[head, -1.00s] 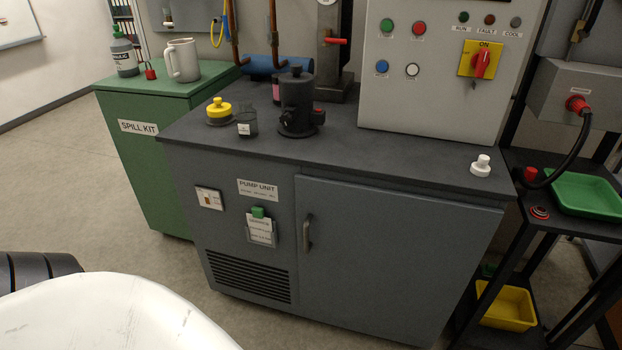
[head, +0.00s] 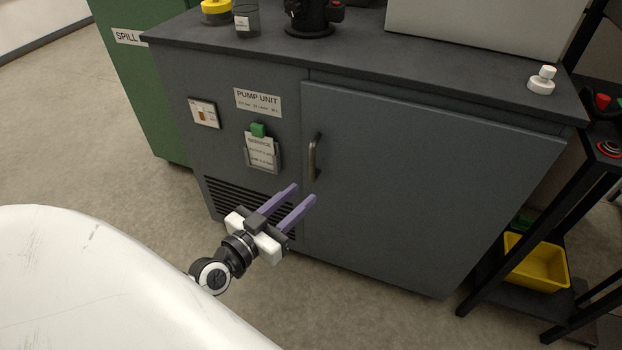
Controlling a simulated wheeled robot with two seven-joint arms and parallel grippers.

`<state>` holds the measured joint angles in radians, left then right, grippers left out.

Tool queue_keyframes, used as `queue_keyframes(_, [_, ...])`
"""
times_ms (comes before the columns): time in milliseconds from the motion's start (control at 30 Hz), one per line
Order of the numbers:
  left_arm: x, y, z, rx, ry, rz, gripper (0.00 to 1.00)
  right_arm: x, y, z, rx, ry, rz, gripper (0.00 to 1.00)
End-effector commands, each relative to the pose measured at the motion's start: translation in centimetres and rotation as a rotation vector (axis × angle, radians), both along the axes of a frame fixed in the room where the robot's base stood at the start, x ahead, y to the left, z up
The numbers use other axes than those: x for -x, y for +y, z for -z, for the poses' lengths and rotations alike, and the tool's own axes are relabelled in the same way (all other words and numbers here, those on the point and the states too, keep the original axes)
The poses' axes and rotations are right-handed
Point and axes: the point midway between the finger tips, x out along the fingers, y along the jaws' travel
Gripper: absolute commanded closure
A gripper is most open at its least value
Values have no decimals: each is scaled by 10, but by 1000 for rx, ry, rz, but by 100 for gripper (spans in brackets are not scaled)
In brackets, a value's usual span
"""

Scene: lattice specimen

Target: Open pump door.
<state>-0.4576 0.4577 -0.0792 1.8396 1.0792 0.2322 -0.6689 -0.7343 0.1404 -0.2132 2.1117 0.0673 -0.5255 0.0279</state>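The pump door (head: 420,185) is a flat grey panel on the right part of the grey pump unit cabinet. It is shut. Its vertical metal handle (head: 314,157) is near the door's left edge. My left gripper (head: 305,193) has two purple fingers spread apart with nothing between them. In the picture its fingertips are just below the handle and appear apart from it; how far in front of the door they are is hard to tell. My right gripper is not in view.
A service tag (head: 261,151) with a green clip hangs left of the handle, above a vent grille (head: 240,200). A black stand with a yellow tray (head: 537,262) is at the right. The floor before the door is clear.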

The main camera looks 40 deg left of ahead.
Motion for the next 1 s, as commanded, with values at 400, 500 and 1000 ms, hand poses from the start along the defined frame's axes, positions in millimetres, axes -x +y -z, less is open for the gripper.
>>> queue_keyframes(400, [-50, 37, -8, -5, -69, -87, 69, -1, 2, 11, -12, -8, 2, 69])
queue_keyframes(500, [-70, 37, -8, -3, -69, -85, 69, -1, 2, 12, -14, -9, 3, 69])
queue_keyframes(1000, [-115, 38, -7, -6, -64, -83, 69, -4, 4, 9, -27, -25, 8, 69])
